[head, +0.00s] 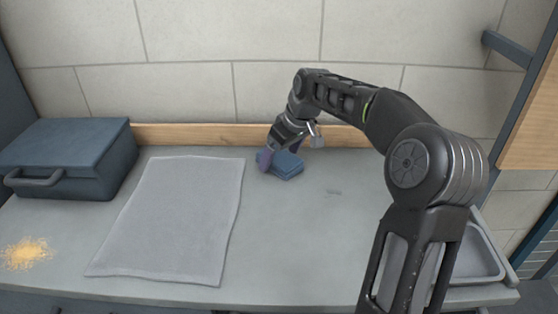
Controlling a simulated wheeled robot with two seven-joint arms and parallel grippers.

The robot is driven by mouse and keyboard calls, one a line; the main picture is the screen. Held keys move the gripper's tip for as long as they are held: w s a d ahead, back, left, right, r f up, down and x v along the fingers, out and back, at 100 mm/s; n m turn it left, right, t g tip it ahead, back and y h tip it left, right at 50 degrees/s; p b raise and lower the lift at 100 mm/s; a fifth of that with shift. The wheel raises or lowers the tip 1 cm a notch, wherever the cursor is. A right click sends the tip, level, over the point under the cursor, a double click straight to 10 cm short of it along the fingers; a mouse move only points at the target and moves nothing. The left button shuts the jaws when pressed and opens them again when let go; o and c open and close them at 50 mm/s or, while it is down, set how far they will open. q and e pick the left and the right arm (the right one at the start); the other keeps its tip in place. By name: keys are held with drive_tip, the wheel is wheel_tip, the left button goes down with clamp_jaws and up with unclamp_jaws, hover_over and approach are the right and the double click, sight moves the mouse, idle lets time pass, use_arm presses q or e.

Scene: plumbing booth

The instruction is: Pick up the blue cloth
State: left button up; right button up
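The blue cloth (288,169) is a small folded pad lying on the grey counter near the back wall, right of the grey mat. My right gripper (280,154) reaches down to it from above and behind. Its purple-tipped fingers look spread apart, one at the cloth's left end and the other near its back edge. I cannot tell whether they touch the cloth. Part of the cloth's left and back side is hidden by the gripper. My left gripper is not in view.
A light grey mat (180,220) lies flat on the counter (290,235). A blue-grey toolbox (70,155) stands at left, with yellowish crumbs (27,252) in front. A metal tray (478,262) sits at right, partly behind my arm. A wooden strip (190,134) runs along the wall.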

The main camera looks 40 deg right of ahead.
sight(281, 156)
drive_tip(key=c, duration=1.6)
drive_tip(key=shift+o, duration=0.2)
wheel_tip(281, 156, up, 10)
drive_tip(key=p, duration=0.1)
